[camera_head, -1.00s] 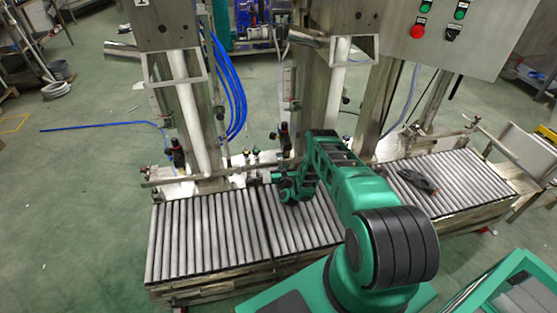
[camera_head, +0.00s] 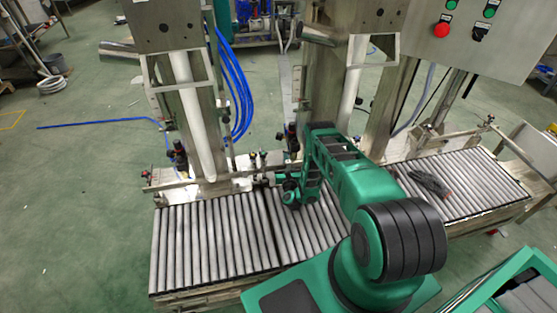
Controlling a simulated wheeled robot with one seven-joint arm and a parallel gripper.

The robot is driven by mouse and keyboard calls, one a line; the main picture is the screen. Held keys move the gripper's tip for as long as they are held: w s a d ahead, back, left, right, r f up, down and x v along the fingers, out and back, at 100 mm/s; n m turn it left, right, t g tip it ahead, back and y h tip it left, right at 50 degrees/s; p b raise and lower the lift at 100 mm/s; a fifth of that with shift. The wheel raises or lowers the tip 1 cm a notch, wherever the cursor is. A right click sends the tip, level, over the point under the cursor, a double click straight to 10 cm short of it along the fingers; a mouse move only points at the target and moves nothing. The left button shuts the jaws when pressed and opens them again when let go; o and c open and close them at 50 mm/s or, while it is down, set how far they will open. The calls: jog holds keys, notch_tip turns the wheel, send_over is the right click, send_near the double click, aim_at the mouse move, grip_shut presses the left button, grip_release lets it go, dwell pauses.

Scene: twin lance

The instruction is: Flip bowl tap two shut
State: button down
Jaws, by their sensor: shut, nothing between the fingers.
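Small valves with dark handles stand along the pipework behind the roller conveyor. My gripper (camera_head: 262,180) is small in view, shut and empty, pointing left at the back edge of the conveyor, just below the middle fittings. I cannot tell whether it touches any of them.
The roller conveyor (camera_head: 215,240) runs below my arm, with a dark object (camera_head: 430,183) lying on its right part. Steel columns and a horizontal rail crowd the back. A control box (camera_head: 475,35) hangs at upper right. Floor at left is largely clear.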

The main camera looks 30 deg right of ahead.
jog(key=shift+w+a, duration=0.7)
jog(key=shift+w, duration=0.25)
jog(key=v, duration=1)
jog(key=shift+s, duration=0.3)
